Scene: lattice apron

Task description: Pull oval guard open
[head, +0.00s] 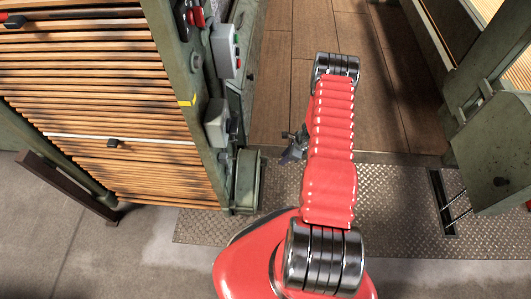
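My red arm reaches up the middle of the view, and its upper joint is over the brown floor tiles. A small dark part left of the arm looks like my gripper (292,150). It is mostly hidden behind the arm, and I cannot tell whether its fingers are open or shut. It is apart from the green machine frame (190,110) on the left. I cannot clearly pick out an oval guard; the arm may hide part of the scene.
Grey control boxes (224,50) stick out from the frame. Another green machine (490,140) stands at right. Tread plate (395,215) covers the floor between them.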

